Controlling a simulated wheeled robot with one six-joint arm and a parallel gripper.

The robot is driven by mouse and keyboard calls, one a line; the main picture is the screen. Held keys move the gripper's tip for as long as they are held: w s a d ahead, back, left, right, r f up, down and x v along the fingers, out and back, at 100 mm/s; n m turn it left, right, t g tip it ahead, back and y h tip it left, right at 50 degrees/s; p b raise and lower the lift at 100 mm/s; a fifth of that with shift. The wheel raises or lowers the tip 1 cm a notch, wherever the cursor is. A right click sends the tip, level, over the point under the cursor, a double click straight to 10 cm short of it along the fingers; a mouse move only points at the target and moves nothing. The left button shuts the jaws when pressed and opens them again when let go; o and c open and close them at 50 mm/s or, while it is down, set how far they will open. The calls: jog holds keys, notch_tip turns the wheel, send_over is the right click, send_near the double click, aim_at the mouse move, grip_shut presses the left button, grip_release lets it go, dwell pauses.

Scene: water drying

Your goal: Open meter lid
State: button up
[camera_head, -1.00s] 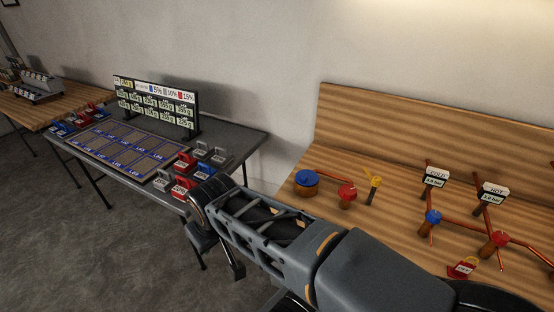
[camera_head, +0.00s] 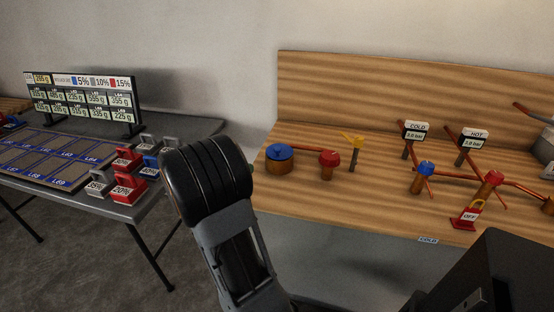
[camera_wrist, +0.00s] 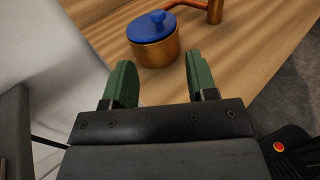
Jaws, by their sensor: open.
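The meter is a round copper-coloured body (camera_head: 279,165) with a blue lid (camera_head: 279,152) at the left end of the wooden bench. In the wrist view the blue lid (camera_wrist: 151,28) has a small knob on top and sits shut on the copper body (camera_wrist: 156,51). My gripper (camera_wrist: 157,80) shows two green fingers, apart and empty, short of the meter and pointing towards it. In the head view my arm stands left of the meter and hides the fingers.
Right of the meter are a red-capped fitting (camera_head: 328,158), a yellow-handled valve (camera_head: 353,145), and pipes with COLD (camera_head: 417,131) and HOT (camera_head: 473,138) gauges. The grey table (camera_head: 185,140) with labelled weights is at left.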

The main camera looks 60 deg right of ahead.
aim_at(277, 148)
jog(key=b+x, duration=0.1)
jog(key=x, duration=1.2)
jog(key=shift+d, duration=0.45)
grip_shut()
